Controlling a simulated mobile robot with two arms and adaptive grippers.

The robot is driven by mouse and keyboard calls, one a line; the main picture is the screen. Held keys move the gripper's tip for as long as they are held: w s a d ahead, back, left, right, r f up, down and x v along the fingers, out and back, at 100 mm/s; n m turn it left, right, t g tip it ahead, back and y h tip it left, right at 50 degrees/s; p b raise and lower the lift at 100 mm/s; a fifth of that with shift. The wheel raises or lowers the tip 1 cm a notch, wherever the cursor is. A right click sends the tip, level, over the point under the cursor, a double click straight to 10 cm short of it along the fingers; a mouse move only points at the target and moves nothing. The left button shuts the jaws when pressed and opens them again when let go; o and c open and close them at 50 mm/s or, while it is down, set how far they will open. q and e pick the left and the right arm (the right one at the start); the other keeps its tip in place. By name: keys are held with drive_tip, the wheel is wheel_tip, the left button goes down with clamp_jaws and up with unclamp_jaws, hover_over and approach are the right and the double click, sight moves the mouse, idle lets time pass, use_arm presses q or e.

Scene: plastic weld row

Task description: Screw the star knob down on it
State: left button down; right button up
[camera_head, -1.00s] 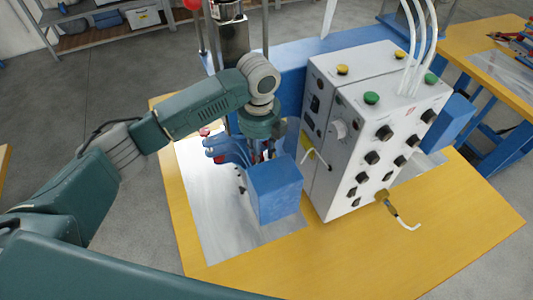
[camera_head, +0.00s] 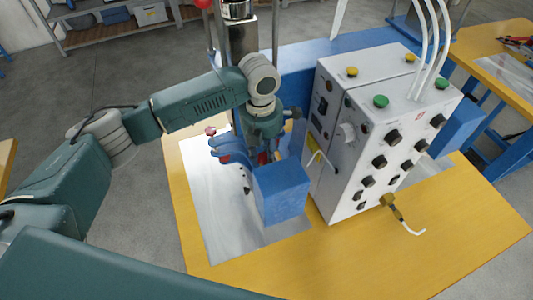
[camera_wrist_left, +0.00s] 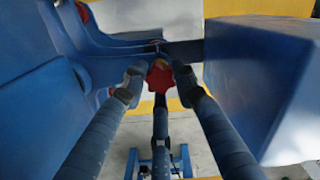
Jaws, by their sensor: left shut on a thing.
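The red star knob (camera_wrist_left: 159,78) shows in the middle of the left wrist view, with a small yellowish spot at its top. My left gripper (camera_wrist_left: 157,82) has its fingers closed around the knob, from left, right and below. In the head view my left gripper (camera_head: 264,152) points down between the blue fixture (camera_head: 228,148) and the blue block (camera_head: 281,190). The gripper largely hides the knob there. What lies under the knob is hidden, so I cannot tell how far down it sits. My right gripper is not in view.
A second red knob (camera_head: 210,131) is at the fixture's left. A white control box (camera_head: 372,130) with knobs and hoses stands close on the right.

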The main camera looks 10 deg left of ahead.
use_arm(q)
drive_tip(key=c, duration=1.6)
unclamp_jaws()
drive_tip(key=shift+s+a+f, duration=0.15)
drive_tip(key=shift+a+f, duration=0.05)
drive_tip(key=shift+a, duration=0.2)
drive_tip(key=shift+s+a+f, duration=0.15)
drive_tip(key=shift+a, duration=0.2)
drive_tip(key=shift+c, duration=0.2)
drive_tip(key=shift+o, duration=1.2)
drive_tip(key=shift+s+a, duration=0.1)
drive_tip(key=shift+a, duration=0.1)
drive_tip(key=shift+r+n, duration=0.25)
drive_tip(key=shift+n, duration=0.25)
drive_tip(key=n, duration=0.1)
drive_tip(key=d+n, duration=0.1)
drive_tip(key=shift+w+d+n, duration=0.2)
drive_tip(key=shift+n, duration=0.1)
drive_tip(key=n, duration=0.3)
drive_tip(key=d+n, duration=0.1)
drive_tip(key=n, duration=0.2)
drive_tip(key=shift+w+r, duration=0.1)
drive_tip(key=shift+w, duration=0.1)
drive_tip(key=n, duration=0.3)
drive_tip(key=d+n, duration=0.1)
drive_tip(key=shift+w+d, duration=0.1)
drive_tip(key=shift+w, duration=0.15)
